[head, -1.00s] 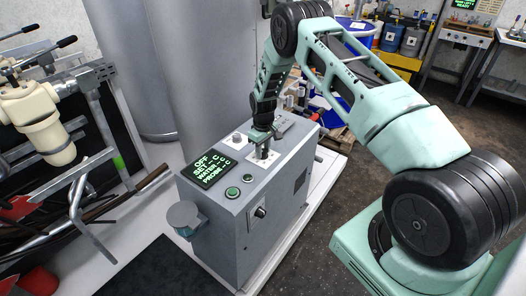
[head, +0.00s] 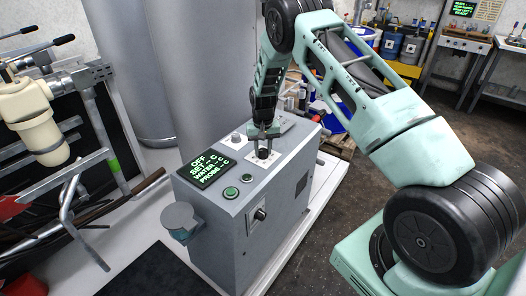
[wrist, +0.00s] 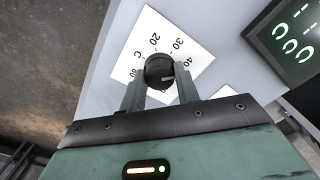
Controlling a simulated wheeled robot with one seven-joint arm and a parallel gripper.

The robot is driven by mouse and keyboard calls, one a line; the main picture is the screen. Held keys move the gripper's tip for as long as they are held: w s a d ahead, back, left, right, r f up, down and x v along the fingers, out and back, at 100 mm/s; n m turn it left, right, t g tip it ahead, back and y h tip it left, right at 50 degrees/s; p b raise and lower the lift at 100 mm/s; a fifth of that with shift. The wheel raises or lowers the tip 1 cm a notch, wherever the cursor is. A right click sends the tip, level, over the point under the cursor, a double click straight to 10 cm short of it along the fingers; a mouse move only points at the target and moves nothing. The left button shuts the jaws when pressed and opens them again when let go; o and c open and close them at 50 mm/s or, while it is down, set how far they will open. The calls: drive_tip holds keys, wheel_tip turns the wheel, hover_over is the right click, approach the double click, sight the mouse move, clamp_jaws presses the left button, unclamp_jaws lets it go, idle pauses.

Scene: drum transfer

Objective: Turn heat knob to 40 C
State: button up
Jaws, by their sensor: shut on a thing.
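The heat knob (wrist: 160,70) is a round black knob on a white dial plate (wrist: 183,38) marked 20, 30, 40 and 80 with a C. In the wrist view a light pointer line on the knob's right side points roughly toward the 40 mark. My gripper (wrist: 160,82) is shut on the knob, one finger on each side. In the head view my gripper (head: 265,143) reaches down to the dial on top of the grey cabinet (head: 220,225). The knob is partly hidden by the fingers there. The display (head: 206,168) reads OFF, SET, WATER and PROBE, with dashes before C.
Green buttons (head: 231,193) sit beside the display. A grey round-topped part (head: 178,215) juts from the cabinet's left end. Dark floor lies open to the right.

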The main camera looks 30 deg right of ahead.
sight(263, 150)
idle(0.3)
drive_tip(key=o, duration=1)
drive_tip(key=shift+c, duration=0.2)
wheel_tip(263, 150, up, 18)
drive_tip(key=b, duration=0.3)
drive_tip(key=shift+f+b, duration=0.25)
drive_tip(key=shift+b, duration=0.1)
